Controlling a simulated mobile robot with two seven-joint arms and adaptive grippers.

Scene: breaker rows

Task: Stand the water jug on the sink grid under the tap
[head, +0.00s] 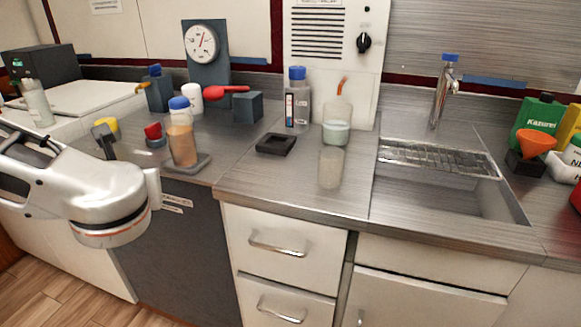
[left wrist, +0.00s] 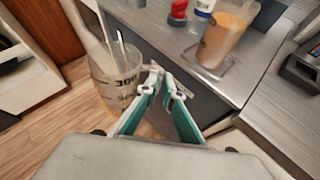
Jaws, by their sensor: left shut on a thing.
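The water jug (left wrist: 118,88), clear with dark "300" marks, shows at the left of the left wrist view. My left gripper (left wrist: 160,76) is closed at the jug's right side, seemingly on its handle. The jug appears to be over the floor, in front of the counter edge. In the head view my left gripper (head: 153,188) is near the dark front panel, and my arm hides the jug. The sink grid (head: 437,157) lies across the back of the sink, with nothing on it. The tap (head: 441,92) has a blue top and stands behind the grid. My right gripper is not in view.
A beaker of orange-brown liquid (head: 182,146) stands near the counter edge. A clear glass (head: 331,168), a beaker of pale liquid (head: 336,128) and a black tray (head: 276,144) are left of the sink. An orange funnel (head: 537,143) is at the right.

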